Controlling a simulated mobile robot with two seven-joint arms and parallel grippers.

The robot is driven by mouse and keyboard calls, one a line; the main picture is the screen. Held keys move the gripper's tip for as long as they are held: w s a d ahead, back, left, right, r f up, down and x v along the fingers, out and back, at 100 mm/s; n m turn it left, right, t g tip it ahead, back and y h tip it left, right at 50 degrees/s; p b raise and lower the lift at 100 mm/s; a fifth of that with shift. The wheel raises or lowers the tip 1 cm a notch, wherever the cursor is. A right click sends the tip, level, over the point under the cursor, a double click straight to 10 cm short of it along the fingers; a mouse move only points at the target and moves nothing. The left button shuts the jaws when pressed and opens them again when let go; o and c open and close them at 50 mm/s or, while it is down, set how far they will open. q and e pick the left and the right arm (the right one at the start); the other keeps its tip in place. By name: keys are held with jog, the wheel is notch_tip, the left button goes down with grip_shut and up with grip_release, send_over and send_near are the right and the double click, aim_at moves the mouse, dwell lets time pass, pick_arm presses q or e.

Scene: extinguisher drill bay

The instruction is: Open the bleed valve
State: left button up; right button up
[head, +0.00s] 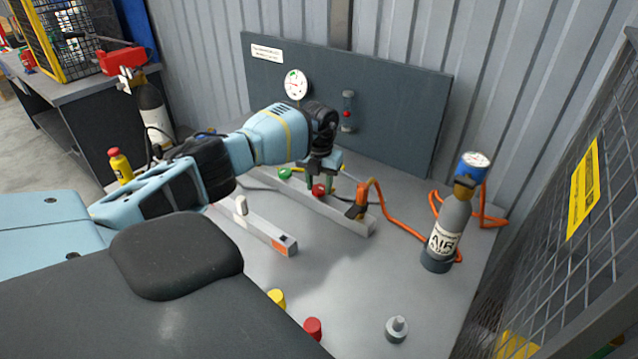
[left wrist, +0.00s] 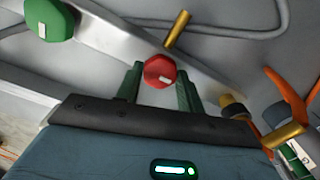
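A red valve knob (head: 319,190) sits on a grey pipe block (head: 347,220) on the bench; it also shows in the left wrist view (left wrist: 159,71). My left gripper (head: 320,184) reaches down over it, with one green finger on each side. In the left wrist view the inner edges of the fingers (left wrist: 160,88) meet the knob's sides, with no clear gap. A green knob (head: 285,173) is on the same block, left of the red one, and shows large in the left wrist view (left wrist: 49,19). No label naming the bleed valve is readable. My right gripper is not in view.
A grey air cylinder (head: 452,226) stands at the right, with an orange hose (head: 397,220) running to the block. A second block (head: 262,231) lies in front. A gauge (head: 295,84) is on the back panel. Yellow, red and grey small parts sit near the front.

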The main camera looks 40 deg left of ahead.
aim_at(319, 187)
pick_arm(q)
jog(key=o, duration=0.4)
jog(key=shift+r, duration=3.95)
